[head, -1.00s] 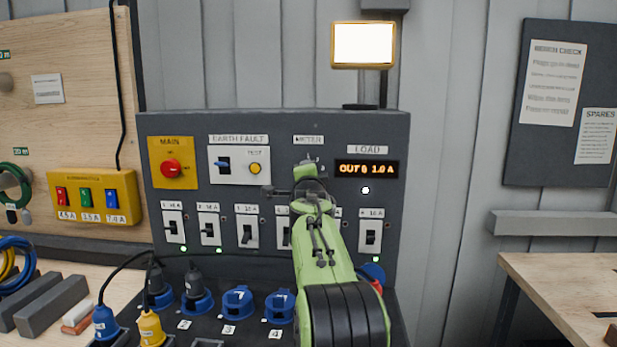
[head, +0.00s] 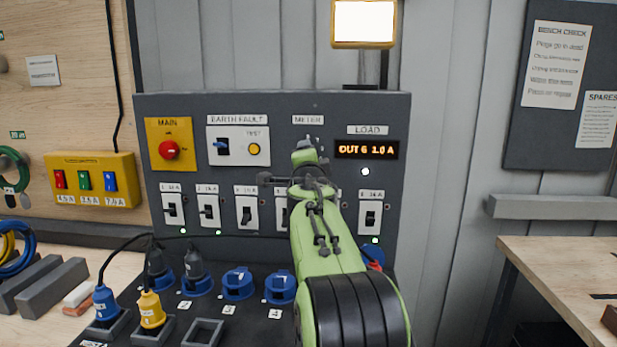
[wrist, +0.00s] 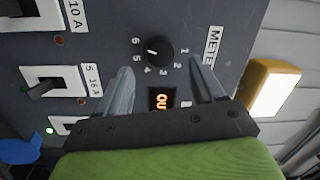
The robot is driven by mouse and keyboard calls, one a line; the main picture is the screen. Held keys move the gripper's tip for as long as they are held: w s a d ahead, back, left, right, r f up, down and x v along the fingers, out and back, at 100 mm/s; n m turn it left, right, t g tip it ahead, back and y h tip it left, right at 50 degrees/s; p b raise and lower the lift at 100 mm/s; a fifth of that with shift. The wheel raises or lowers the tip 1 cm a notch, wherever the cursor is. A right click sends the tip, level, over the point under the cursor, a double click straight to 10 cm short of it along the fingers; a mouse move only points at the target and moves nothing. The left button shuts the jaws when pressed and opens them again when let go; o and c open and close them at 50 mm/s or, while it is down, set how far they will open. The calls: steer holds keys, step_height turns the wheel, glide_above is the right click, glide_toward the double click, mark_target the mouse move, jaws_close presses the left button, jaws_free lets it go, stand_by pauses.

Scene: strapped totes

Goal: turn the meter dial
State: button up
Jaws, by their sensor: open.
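The meter dial (wrist: 159,51) is a round black knob with a white pointer mark, ringed by numbers, on the dark grey panel under the METER label (wrist: 213,46). In the wrist view the pointer is directed left, toward the 5 and 6 side. My gripper (wrist: 161,68) is open. Its two grey fingers reach toward the panel on either side of the dial, with the dial a little beyond the tips; I cannot tell whether they touch it. In the head view my gripper (head: 308,150) and arm hide the dial. The orange load display (head: 367,150) reads OUT 6, 1.0 A.
A row of breaker switches (head: 246,208) lies below the dial, one behind my arm. The earth fault unit (head: 238,147) and red main switch (head: 168,150) are to the left. Blue sockets and plugs (head: 237,284) fill the lower slope. A lit lamp (head: 363,24) stands above the panel.

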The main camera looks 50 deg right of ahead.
steer(key=b+v, duration=0.1)
steer(key=v, duration=1)
steer(key=shift+f, duration=0.1)
steer(key=s+a+f+n+g+y, duration=0.1)
steer(key=s+a+f+n+y, duration=0.1)
steer(key=a+f+n+y, duration=0.45)
steer(key=s+a+f+n+y, duration=0.1)
steer(key=a+f+n, duration=0.35)
steer(key=a, duration=0.55)
steer(key=s+a+f+n+g+y, duration=0.6)
steer(key=s+a+f+n, duration=0.7)
steer(key=s+a+f, duration=0.4)
step_height(320, 180, up, 15)
steer(key=d+p, duration=0.2)
steer(key=p, duration=1.1)
steer(key=shift+d+f, duration=0.15)
steer(key=shift+d, duration=0.1)
steer(key=shift+s+h, duration=0.15)
steer(key=shift+h, duration=0.1)
